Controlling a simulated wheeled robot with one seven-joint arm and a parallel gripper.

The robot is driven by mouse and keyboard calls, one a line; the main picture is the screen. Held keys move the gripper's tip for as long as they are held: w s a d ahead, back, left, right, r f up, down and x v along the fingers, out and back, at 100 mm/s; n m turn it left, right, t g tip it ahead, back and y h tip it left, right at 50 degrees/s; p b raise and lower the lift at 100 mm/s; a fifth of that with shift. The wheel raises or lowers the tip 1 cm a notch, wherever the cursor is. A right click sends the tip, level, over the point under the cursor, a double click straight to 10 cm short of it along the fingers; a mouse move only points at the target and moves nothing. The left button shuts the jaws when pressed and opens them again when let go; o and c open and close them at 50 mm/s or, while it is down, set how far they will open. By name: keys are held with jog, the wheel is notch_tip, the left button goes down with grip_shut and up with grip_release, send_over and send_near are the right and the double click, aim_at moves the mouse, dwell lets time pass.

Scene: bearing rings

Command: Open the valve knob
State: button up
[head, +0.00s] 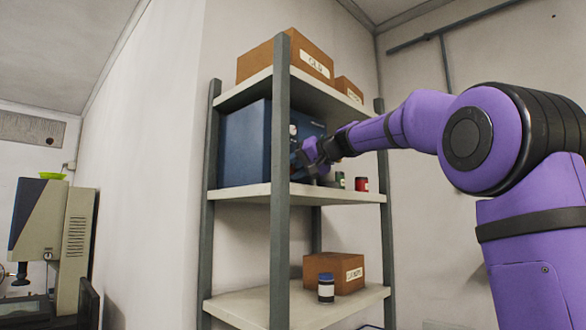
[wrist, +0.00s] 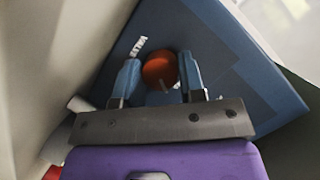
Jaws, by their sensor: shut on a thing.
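The valve knob (wrist: 160,70) is round and orange-red, on the front of a blue box (wrist: 220,45). A small white label (wrist: 138,46) with dark letters is beside the knob. In the wrist view, my gripper (wrist: 162,76) has one blue finger on each side of the knob and is shut on it. In the head view, the blue box (head: 246,145) stands on the middle shelf, and my gripper (head: 306,158) reaches its front from the right. The knob is hidden there behind the shelf post and gripper.
The grey shelf post (head: 280,170) stands close to my gripper. A green jar (head: 340,180) and a red jar (head: 361,184) stand on the middle shelf (head: 240,193) near my wrist. Cardboard boxes (head: 285,58) sit above; another box (head: 334,272) and a dark jar (head: 326,288) sit below.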

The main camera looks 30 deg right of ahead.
jog(key=m+y, duration=0.2)
jog(key=m, duration=0.2)
jog(key=shift+d+f, duration=0.1)
jog(key=shift+f, duration=0.05)
jog(key=shift+f+m+t+y, duration=0.1)
jog(key=shift+m+t+y, duration=0.25)
jog(key=shift+m, duration=0.7)
jog(key=shift+m+t+y, duration=0.15)
jog(key=shift+m+y, duration=0.4)
jog(key=shift+m, duration=0.5)
jog(key=o, duration=0.9)
jog(key=v, duration=1)
jog(key=shift+s+d, duration=0.3)
